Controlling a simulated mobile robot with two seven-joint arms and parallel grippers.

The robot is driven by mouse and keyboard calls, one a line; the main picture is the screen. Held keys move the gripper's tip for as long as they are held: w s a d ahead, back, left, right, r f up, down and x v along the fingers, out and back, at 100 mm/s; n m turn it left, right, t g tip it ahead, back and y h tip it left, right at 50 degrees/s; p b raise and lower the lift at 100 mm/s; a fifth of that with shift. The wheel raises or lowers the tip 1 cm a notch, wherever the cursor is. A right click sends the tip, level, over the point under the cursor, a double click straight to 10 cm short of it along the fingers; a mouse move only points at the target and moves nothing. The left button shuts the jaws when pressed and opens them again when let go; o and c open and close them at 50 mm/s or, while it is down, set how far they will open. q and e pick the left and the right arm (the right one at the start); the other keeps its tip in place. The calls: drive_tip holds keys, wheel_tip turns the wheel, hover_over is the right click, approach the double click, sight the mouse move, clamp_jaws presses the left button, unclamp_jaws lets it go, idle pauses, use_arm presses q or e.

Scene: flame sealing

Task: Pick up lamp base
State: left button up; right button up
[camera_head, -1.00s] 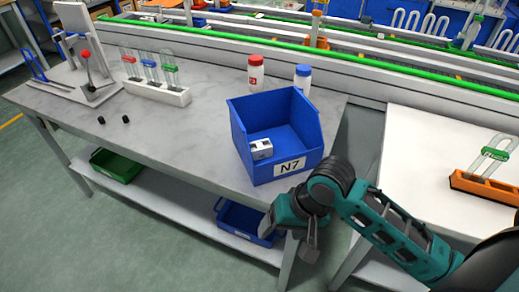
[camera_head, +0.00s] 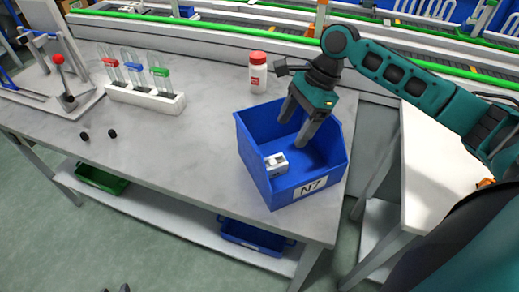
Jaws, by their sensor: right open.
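A small white-and-grey block-like part (camera_head: 276,164), which looks like the lamp base, sits in the front left of a blue bin (camera_head: 300,192) labelled N7. My right gripper (camera_head: 292,134) is open and empty. Its two fingers point down into the bin's opening, behind and above the part, apart from it. My left gripper cannot be made out.
The bin stands near the table's right end. A red-capped white bottle (camera_head: 258,74) stands behind it. A white rack (camera_head: 145,98) holds tubes with red, blue and green clips. Two small black pieces (camera_head: 112,133) lie at left. The table's middle (camera_head: 190,140) is clear.

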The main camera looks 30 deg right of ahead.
hover_over(274, 162)
drive_tip(key=d, duration=0.2)
drive_tip(key=f, duration=0.6)
drive_tip(key=shift+s+a+f, duration=0.15)
drive_tip(key=shift+s+f, duration=0.05)
drive_tip(key=b+x, duration=0.1)
drive_tip(key=x, duration=0.4)
drive_tip(key=shift+w+f, duration=0.2)
drive_tip(key=shift+f, duration=0.35)
use_arm(q)
drive_tip(key=shift+s+f, duration=0.2)
drive_tip(key=shift+f, duration=0.65)
use_arm(e)
drive_tip(key=shift+c, duration=0.3)
use_arm(q)
drive_tip(key=shift+s+f, duration=0.1)
drive_tip(key=shift+s, duration=0.15)
use_arm(e)
drive_tip(key=c, duration=1)
drive_tip(key=shift+r, duration=0.15)
